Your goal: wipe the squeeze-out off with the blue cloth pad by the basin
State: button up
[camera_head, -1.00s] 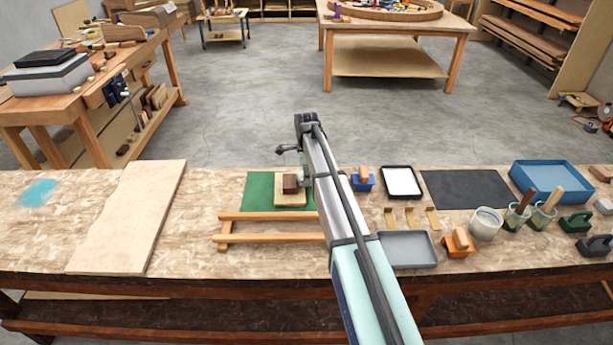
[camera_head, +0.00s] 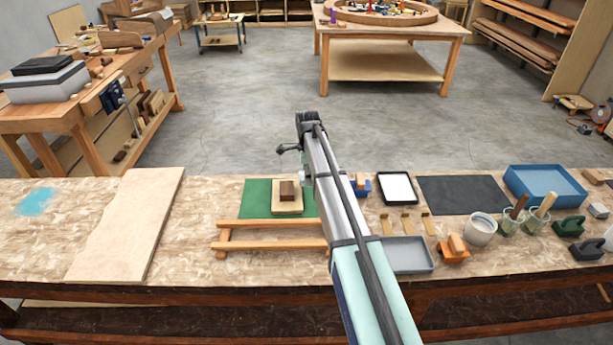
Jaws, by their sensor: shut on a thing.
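A small blue item with a wooden block on top (camera_head: 361,186) sits on the bench, partly hidden behind my arm; it may be the cloth pad. A dark brown block on a paler wooden block (camera_head: 287,191) sits on a green mat (camera_head: 256,200), left of my arm. A blue basin-like tray (camera_head: 546,185) stands at the right. My arm rises across the middle, and a small dark part juts left near its far end. I cannot make out gripper fingers or anything held. No squeeze-out can be told at this size.
A wooden frame (camera_head: 270,224) lies in front of the mat. A grey tray (camera_head: 409,256), white tray (camera_head: 397,187), black mat (camera_head: 463,194), white pot (camera_head: 481,230) and brush pots crowd the right. A pale board (camera_head: 128,222) and blue smear (camera_head: 35,201) are at left.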

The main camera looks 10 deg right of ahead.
jog(key=shift+r+p, duration=1.6)
jog(key=shift+r, duration=1.75)
